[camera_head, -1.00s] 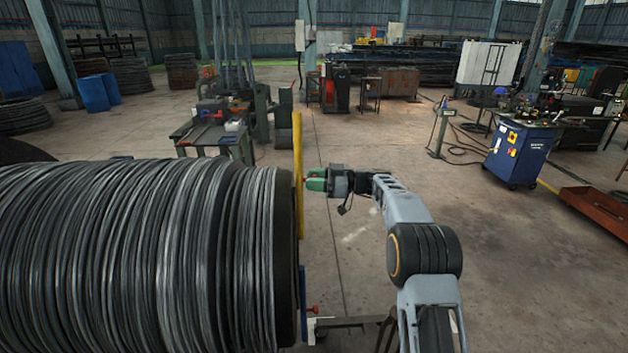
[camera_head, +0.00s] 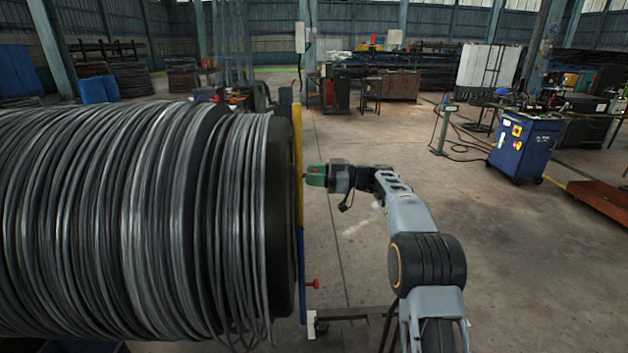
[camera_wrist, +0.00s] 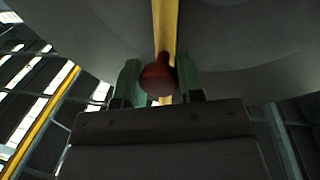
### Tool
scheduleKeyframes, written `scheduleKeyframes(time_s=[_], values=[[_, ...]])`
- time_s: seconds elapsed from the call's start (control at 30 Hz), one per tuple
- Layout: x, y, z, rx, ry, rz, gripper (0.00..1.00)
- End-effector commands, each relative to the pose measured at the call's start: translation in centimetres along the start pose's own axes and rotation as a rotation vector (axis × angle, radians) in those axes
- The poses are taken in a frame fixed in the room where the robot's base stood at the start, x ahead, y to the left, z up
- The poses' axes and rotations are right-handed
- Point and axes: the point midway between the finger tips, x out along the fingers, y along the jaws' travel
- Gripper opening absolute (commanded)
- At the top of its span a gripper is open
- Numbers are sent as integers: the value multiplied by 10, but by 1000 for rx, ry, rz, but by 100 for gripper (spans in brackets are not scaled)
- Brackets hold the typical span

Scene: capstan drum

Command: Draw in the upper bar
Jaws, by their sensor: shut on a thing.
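The upper bar (camera_head: 298,150) is a yellow upright strip against the right end face of the wire-wound drum (camera_head: 200,210). Its top stands about level with the drum's top edge. It also shows in the wrist view (camera_wrist: 165,25), running up from a round red knob (camera_wrist: 159,77). My gripper (camera_head: 308,175) has green fingers and reaches in from the right at the bar. In the wrist view its fingers (camera_wrist: 158,80) are shut on the red knob, one on each side. The bar's lower end meets a blue strip (camera_head: 302,265) with its own red knob (camera_head: 313,284).
A blue cabinet (camera_head: 522,150) and a rust-red tray (camera_head: 602,203) stand at the right. A small post stand (camera_head: 443,130) is behind my arm. Open concrete floor lies between the drum and the cabinet. Wire coils and blue barrels are at the back left.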

Motion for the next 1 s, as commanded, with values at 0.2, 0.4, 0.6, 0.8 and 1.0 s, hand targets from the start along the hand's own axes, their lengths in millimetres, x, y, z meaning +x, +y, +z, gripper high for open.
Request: scheduleKeyframes(time_s=[0.2, 0.4, 0.6, 0.8, 1.0], values=[[0, -5, 34, 1, -4, 0, 0], [0, -6, 41, 1, -3, 1, 0], [0, -6, 43, 3, -3, 0, 0], [0, -7, 44, 6, -4, -2, 0], [0, -7, 44, 5, -3, -2, 50]])
